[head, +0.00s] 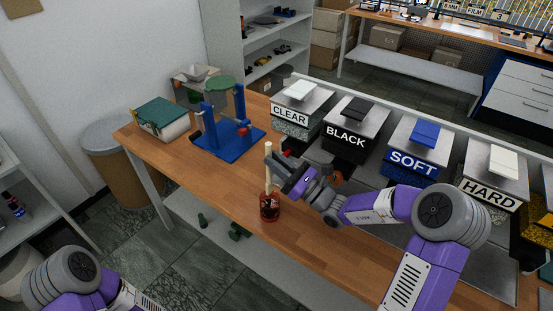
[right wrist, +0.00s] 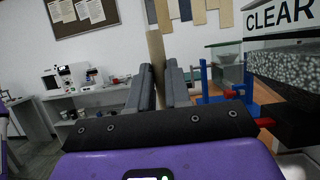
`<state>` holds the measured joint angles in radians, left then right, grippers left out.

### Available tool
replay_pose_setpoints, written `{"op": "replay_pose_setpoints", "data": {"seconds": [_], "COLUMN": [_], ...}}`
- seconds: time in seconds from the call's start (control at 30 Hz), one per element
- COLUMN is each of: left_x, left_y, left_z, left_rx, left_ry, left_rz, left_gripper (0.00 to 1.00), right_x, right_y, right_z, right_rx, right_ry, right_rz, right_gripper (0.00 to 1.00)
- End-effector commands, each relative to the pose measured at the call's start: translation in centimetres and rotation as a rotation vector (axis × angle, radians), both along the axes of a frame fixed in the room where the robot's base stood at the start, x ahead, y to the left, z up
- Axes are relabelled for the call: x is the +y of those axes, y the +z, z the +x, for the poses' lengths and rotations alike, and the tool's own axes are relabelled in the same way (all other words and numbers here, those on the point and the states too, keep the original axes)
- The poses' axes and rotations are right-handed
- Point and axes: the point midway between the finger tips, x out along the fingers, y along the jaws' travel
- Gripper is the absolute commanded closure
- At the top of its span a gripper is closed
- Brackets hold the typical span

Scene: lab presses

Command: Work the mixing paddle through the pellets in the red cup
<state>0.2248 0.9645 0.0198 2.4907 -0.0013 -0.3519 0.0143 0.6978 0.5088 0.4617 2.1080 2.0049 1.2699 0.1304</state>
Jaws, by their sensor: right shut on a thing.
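The red cup (head: 270,209) stands on the wooden table near its front edge. The mixing paddle (head: 268,153) is a pale wooden stick, about upright, with its lower end in the cup. My right gripper (head: 268,170) is shut on the paddle's shaft above the cup. In the right wrist view the paddle (right wrist: 157,52) rises between the two grey fingers (right wrist: 157,85). The pellets and the paddle's lower end are hidden inside the cup. Only part of my left arm shows at the bottom left; its gripper is out of view.
A blue press stand (head: 232,143) and a green-topped box (head: 161,116) stand to the left on the table. Bins labelled CLEAR (head: 290,115), BLACK (head: 347,135), SOFT (head: 412,160) and HARD (head: 485,195) line the back. Bare wood lies left of the cup.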

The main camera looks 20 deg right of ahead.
Motion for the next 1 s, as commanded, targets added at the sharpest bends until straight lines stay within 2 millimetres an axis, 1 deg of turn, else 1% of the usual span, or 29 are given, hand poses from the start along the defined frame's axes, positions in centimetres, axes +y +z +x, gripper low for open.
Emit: {"op": "replay_pose_setpoints", "data": {"seconds": [0.03, 0.1, 1.0], "left_x": [0.0, 0.0, 0.0], "left_y": [-0.4, -0.8, -5.0], "left_z": [0.0, 0.0, 0.0], "left_rx": [0.000, 0.000, 0.000], "left_ry": [0.000, 0.000, 0.000], "left_rz": [0.000, 0.000, 0.000], "left_gripper": [0.57, 0.57, 0.57], "right_x": [0.0, 0.0, 0.0], "right_y": [-0.6, -1.2, -8.4], "right_z": [0.0, 0.0, 0.0], "right_rx": [0.000, 0.001, 0.001], "right_ry": [0.000, 0.000, 0.001], "right_rz": [0.000, -0.001, 0.000], "right_gripper": [1.00, 1.00, 1.00]}}
